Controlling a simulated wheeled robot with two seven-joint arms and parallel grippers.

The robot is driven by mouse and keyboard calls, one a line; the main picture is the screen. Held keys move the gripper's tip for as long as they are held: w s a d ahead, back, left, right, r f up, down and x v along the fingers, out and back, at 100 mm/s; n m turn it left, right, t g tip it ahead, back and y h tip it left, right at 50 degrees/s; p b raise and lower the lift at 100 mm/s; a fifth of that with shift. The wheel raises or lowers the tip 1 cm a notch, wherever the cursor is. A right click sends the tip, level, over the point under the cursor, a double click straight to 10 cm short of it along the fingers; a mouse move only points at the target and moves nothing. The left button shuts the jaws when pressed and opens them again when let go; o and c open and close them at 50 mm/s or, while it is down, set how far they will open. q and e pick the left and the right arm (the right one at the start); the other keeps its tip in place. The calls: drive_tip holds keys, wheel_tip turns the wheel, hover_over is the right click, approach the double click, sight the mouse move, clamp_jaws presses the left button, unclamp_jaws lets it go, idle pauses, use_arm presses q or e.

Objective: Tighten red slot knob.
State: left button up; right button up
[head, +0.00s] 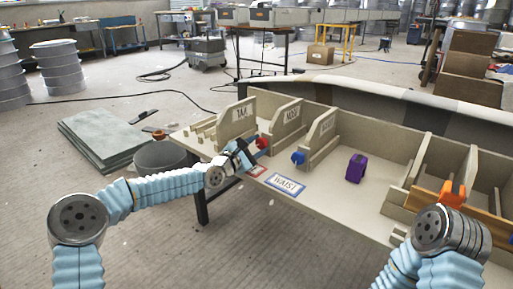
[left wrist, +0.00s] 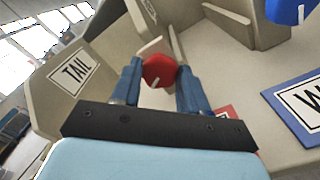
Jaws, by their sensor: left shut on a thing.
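The red slot knob (head: 262,142) sits at the low end of the wooden slot beside the TAIL panel. In the left wrist view the red knob (left wrist: 158,69) shows a pale bar across its face and lies between two blue fingers. My left gripper (head: 248,151) reaches in from the left over the table edge and is shut on this knob. In the left wrist view the left gripper (left wrist: 158,82) has one finger on each side of the knob; the exact contact is hard to see. My right gripper is out of view.
A blue knob (head: 298,157) sits at the neighbouring slot. A purple object (head: 356,168) stands on the open table, and an orange one (head: 451,196) at the right dividers. A blue-bordered WAIST card (head: 286,185) and a red-bordered card (head: 257,170) lie near the front edge.

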use_arm(q)
drive_tip(key=shift+m, duration=0.8)
drive_tip(key=o, duration=1.1)
drive_tip(key=shift+c, duration=0.2)
drive_tip(key=shift+s+a, duration=0.1)
drive_tip(key=v, duration=1.3)
drive_tip(key=shift+s+a+p, duration=0.2)
drive_tip(key=shift+s+p, duration=0.1)
drive_tip(key=shift+p, duration=0.1)
